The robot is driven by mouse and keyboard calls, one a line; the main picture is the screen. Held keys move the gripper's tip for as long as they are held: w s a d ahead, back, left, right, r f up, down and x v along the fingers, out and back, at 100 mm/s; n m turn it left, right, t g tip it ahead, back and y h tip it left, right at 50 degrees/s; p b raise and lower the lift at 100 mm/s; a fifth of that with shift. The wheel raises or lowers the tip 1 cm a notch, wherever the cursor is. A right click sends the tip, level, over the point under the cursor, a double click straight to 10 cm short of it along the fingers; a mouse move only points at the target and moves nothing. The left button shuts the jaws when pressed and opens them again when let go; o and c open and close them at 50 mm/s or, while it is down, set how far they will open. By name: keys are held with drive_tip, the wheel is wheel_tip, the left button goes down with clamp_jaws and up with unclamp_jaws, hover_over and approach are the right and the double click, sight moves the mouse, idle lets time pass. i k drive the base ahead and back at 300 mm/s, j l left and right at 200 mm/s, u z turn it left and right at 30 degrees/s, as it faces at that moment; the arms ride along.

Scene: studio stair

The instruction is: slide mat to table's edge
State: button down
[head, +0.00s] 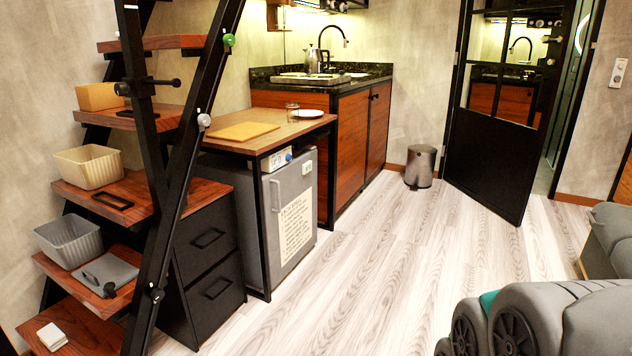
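A flat tan-yellow mat (243,131) lies on the wooden table (292,124) left of the picture's middle. It lies on the left part of the top, with a strip of bare wood between it and the front edge. No part of it visibly hangs over. My gripper is not in view, and nothing is seen touching the mat.
A glass (292,110) and a white plate (308,114) stand on the table's far part. A grey mini fridge (290,205) is below. Black stair rails (185,170) rise at the left. The wooden floor (390,260) in front is clear.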

sight(242, 132)
drive_tip(key=i, duration=0.75)
drive_tip(key=i+u, duration=0.15)
drive_tip(key=i, duration=0.55)
drive_tip(key=i+l, duration=0.2)
drive_tip(key=i, duration=0.55)
drive_tip(key=j+u, duration=0.05)
